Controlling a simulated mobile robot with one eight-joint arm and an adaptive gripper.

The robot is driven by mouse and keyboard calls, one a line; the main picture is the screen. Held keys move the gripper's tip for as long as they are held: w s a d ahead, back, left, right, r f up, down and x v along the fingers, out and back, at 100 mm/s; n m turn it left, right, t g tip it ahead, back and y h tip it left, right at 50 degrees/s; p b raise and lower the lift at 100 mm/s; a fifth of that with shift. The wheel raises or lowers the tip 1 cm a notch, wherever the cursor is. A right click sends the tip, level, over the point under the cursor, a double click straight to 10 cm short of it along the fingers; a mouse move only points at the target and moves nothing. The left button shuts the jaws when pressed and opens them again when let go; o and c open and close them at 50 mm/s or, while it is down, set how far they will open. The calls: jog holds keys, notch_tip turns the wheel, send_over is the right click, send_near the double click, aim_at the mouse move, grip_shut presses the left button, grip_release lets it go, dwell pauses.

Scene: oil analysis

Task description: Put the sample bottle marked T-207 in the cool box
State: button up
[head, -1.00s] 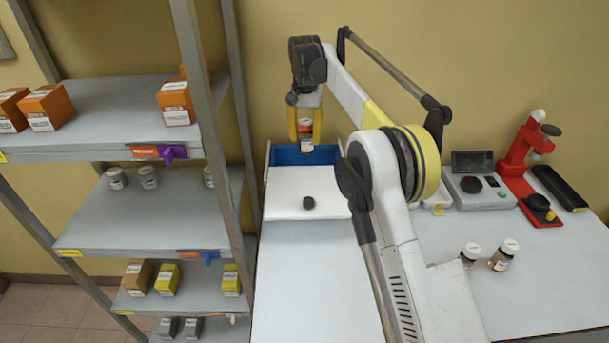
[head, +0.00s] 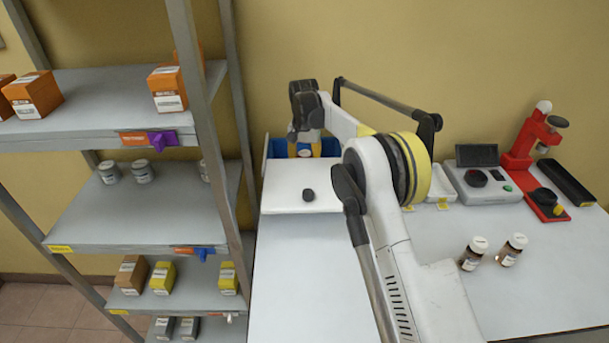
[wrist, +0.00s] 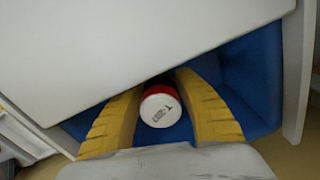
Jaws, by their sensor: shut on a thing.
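A sample bottle (wrist: 160,108) with a red-rimmed white top is between the yellow fingers of my gripper (wrist: 161,115) in the wrist view. The fingers are shut on it; the print on its top is too small to read surely. In the head view my gripper (head: 304,148) is down at the opening of the cool box, hiding most of the bottle. The cool box (head: 328,147) has a blue inside, also seen in the wrist view (wrist: 256,75). Its white lid (head: 285,190) with a black knob covers the front part, leaving the back open.
Two brown bottles (head: 472,254) (head: 512,249) with white caps stand on the right of the white table. A grey instrument (head: 482,180) and a red device (head: 530,155) stand behind them. A shelf rack (head: 150,215) with boxes and jars is at the left, its post close to the cool box.

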aim_at(305, 153)
jog(key=shift+f, duration=1.35)
jog(key=shift+f+b, duration=0.2)
jog(key=shift+b, duration=0.1)
jog(key=o, duration=1.2)
jog(key=shift+r, duration=0.15)
notch_tip(305, 153, up, 12)
jog(key=p, duration=0.3)
jog(key=shift+r, duration=0.2)
